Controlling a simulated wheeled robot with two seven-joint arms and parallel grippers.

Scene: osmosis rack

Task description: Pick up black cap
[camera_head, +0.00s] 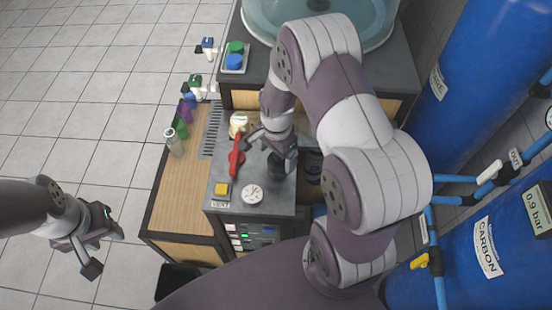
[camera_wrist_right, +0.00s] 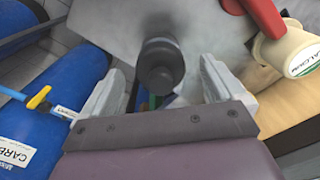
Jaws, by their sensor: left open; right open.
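The black cap (camera_wrist_right: 160,65) is a dark round piece above the grey panel, between the two fingers of my right gripper in the right wrist view. Clear gaps show on both sides, so the fingers do not touch it. In the head view a dark shape (camera_head: 275,170), apparently the same cap, shows just below my right gripper (camera_head: 277,147), partly hidden by it. My right gripper is open and empty. My left gripper (camera_head: 105,249) is open and empty over the tiled floor, far to the left of the cap.
A red lever (camera_head: 236,158) stands close left of my right gripper, by a cream fitting (camera_head: 238,123). The panel has a yellow button (camera_head: 222,190) and a gauge (camera_head: 252,194). Blue tanks (camera_head: 490,70) and pipes fill the right side.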

